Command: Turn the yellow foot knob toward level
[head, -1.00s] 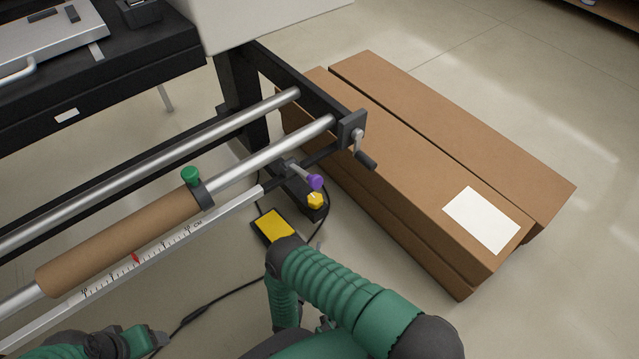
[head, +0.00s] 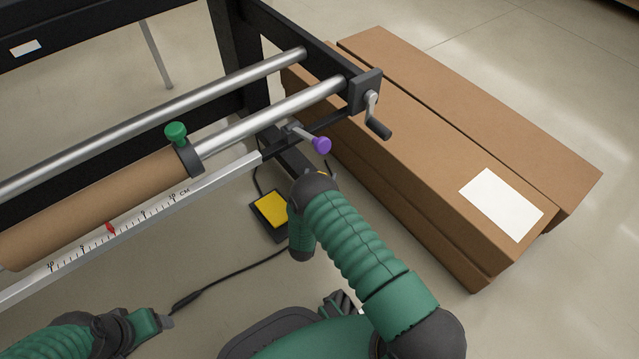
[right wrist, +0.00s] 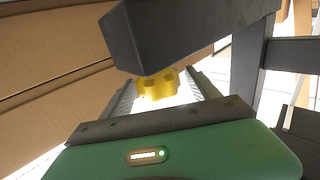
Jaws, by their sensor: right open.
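The yellow foot knob (right wrist: 157,86) shows in the right wrist view below a dark beam end (right wrist: 185,35), which hides its upper part. My right gripper (right wrist: 162,92) is open, with one finger on each side of the knob; I cannot tell whether either finger touches it. In the head view only a sliver of the knob (head: 322,173) shows past my right arm. That arm hides the right gripper there. My left gripper (head: 152,322) is low at the left of the head view, apart from the knob; its jaws are unclear.
A purple knob (head: 321,145) and a crank handle (head: 378,128) stick out near the frame's end. Long cardboard boxes (head: 430,150) lie to the right. A yellow-topped pad (head: 272,207) and a cable (head: 235,275) lie on the floor. A cardboard roll (head: 90,215) is on the rail.

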